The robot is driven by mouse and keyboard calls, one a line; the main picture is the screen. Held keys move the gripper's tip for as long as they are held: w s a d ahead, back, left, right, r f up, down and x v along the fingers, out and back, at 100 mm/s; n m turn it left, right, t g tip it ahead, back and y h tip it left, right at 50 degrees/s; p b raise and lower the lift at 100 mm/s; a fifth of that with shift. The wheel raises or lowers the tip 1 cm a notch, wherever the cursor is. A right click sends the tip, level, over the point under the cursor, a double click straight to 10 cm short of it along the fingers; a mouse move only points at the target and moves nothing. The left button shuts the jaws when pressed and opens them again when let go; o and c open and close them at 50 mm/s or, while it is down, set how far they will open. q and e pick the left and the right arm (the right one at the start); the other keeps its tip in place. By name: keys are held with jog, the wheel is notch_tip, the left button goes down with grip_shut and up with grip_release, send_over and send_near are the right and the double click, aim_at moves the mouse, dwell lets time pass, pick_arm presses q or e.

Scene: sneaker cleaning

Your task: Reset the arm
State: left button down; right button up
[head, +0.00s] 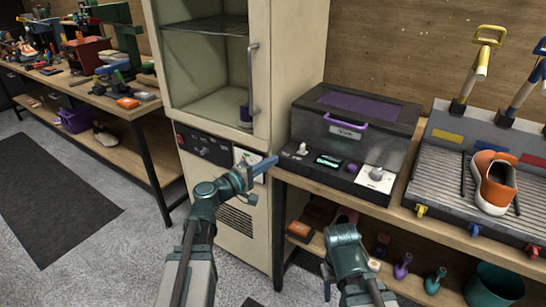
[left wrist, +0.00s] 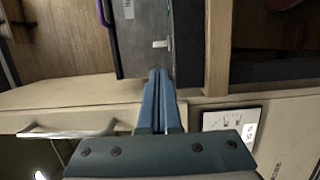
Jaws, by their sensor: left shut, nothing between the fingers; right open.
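My left gripper (head: 270,162) has its blue fingers pressed together with nothing between them. In the head view it reaches in front of the corner between the cream cabinet and the grey machine's control panel. In the left wrist view the same gripper (left wrist: 157,75) points at the grey machine (left wrist: 147,40), with its fingers side by side and empty. My right arm (head: 345,250) stands in the lower middle, in front of the bench's lower shelf. Its wrist is bent, and its fingers are hidden.
The cream cabinet (head: 290,45) has its door handle (head: 253,80) close to my left gripper. The grey machine (head: 345,130) stands on the bench. An orange sneaker (head: 495,185) sits on the ridged tray (head: 450,180) at right. A teal bin (head: 495,285) is below. Floor at left is open.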

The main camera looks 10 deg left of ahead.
pick_arm(q)
jog(key=s+d+f+m+g+y, duration=0.1)
jog(key=s+d+f+m+g, duration=0.45)
jog(key=d+f, duration=0.3)
jog(key=s+d+f+m+g+y, duration=0.1)
jog(key=s+d+f+m+g, duration=0.5)
jog(key=d, duration=0.3)
jog(key=s+a+f+m+g+y, duration=0.2)
jog(key=s+f+y, duration=0.2)
jog(key=s, duration=0.2)
jog(key=s+a+f+m+g+y, duration=0.2)
jog(key=s+a+f+y, duration=0.1)
jog(key=s+y, duration=0.25)
notch_tip(320, 180, up, 18)
jog(key=s+p, duration=0.1)
jog(key=p, duration=1.7)
jog(key=shift+r+p, duration=0.25)
jog(key=shift+p, duration=0.15)
jog(key=shift+a+h, duration=0.1)
jog(key=shift+h, duration=0.15)
